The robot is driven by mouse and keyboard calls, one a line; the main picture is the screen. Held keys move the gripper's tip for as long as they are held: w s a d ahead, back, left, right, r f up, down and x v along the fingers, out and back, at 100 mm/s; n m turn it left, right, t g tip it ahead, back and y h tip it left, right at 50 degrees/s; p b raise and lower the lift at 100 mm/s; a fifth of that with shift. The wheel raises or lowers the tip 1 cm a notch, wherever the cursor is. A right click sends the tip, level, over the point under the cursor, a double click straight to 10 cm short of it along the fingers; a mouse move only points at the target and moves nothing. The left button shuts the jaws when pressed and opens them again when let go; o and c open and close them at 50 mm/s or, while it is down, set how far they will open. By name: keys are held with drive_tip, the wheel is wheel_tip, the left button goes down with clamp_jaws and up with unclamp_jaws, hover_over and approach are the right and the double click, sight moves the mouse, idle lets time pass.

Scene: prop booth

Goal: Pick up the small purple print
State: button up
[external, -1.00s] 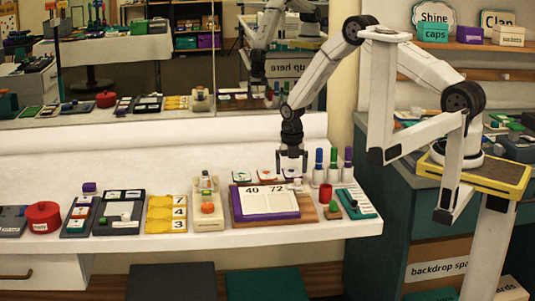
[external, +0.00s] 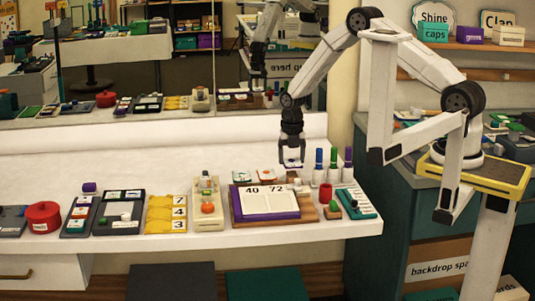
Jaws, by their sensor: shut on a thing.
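The small purple print (external: 291,165) is a small card with a pale face. It is held between the fingers of my gripper (external: 291,160), which points down. The print is partly hidden by the fingers and hangs a little above the white table, behind the open book and left of the marker bottles. Two similar small prints, one with a green mark (external: 242,176) and one with a red mark (external: 265,176), stay on the table to its left.
The table behind is mostly bare; a mirror (external: 140,75) stands at the back.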

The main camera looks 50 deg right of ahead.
drive_tip(key=s+a+r, duration=0.1)
drive_tip(key=s+r, duration=0.9)
drive_tip(key=s, duration=0.4)
drive_tip(key=shift+w+a, duration=0.1)
drive_tip(key=shift+a, duration=0.05)
idle(0.5)
drive_tip(key=w+a+f+m, duration=0.2)
drive_tip(key=w+a+m, duration=0.75)
drive_tip(key=w, duration=0.55)
drive_tip(key=shift+w+a+f+m, duration=0.6)
drive_tip(key=shift+w+a+m, duration=0.7)
drive_tip(key=shift+a, duration=1.4)
drive_tip(key=shift+w+a+f+m, duration=0.55)
drive_tip(key=shift+w+a+m, duration=0.65)
drive_tip(key=shift+a, duration=1.45)
drive_tip(key=shift+w+a+f+m, duration=0.75)
drive_tip(key=shift+a+m, duration=0.9)
drive_tip(key=shift+a, duration=1.05)
drive_tip(key=shift+w, duration=0.15)
